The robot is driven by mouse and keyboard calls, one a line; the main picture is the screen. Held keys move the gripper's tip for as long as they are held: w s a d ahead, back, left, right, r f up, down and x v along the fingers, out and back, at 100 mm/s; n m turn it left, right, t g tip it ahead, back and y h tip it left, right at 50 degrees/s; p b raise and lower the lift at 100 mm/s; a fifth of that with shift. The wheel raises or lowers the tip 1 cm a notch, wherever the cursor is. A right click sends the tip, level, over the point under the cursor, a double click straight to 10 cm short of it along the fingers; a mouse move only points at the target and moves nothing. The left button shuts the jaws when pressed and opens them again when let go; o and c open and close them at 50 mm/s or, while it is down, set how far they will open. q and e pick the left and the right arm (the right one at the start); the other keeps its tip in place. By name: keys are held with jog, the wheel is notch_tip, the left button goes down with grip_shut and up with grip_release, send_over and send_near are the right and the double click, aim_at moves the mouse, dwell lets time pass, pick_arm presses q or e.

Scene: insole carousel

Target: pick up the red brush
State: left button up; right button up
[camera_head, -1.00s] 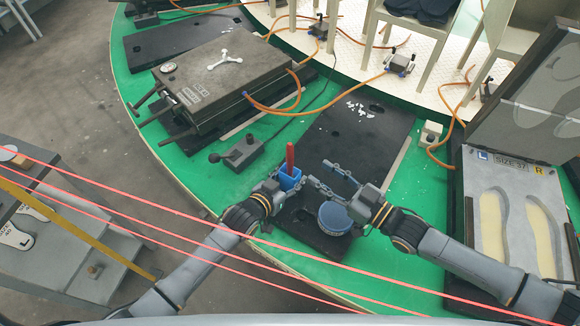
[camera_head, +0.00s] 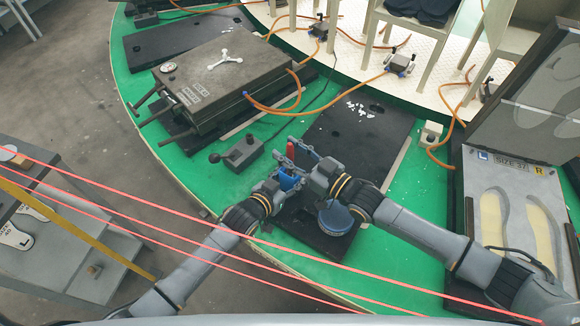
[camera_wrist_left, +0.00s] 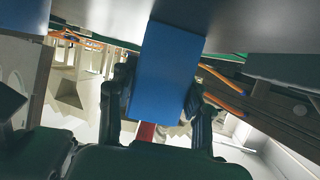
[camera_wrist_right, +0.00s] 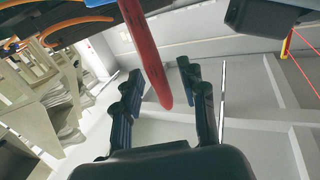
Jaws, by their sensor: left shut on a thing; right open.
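The red brush (camera_head: 290,150) stands upright in a blue holder (camera_head: 288,181) on the black plate. In the right wrist view its red handle (camera_wrist_right: 147,50) reaches in between the open fingers of my right gripper (camera_wrist_right: 160,95). In the head view my right gripper (camera_head: 297,154) is at the handle from the right, partly covering it. My left gripper (camera_head: 283,177) is shut on the blue holder, which shows between its fingers in the left wrist view (camera_wrist_left: 165,70). The brush's lower end is hidden in the holder.
A round blue-lidded tin (camera_head: 335,217) sits on the black plate (camera_head: 350,140) beneath my right arm. An insole mould (camera_head: 515,215) stands open at the right.

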jog(key=shift+c, duration=0.4)
grip_shut()
jog(key=shift+r, duration=0.1)
notch_tip(320, 180, up, 10)
jog(key=shift+f, duration=0.1)
pick_arm(q)
jog(key=o, duration=1.3)
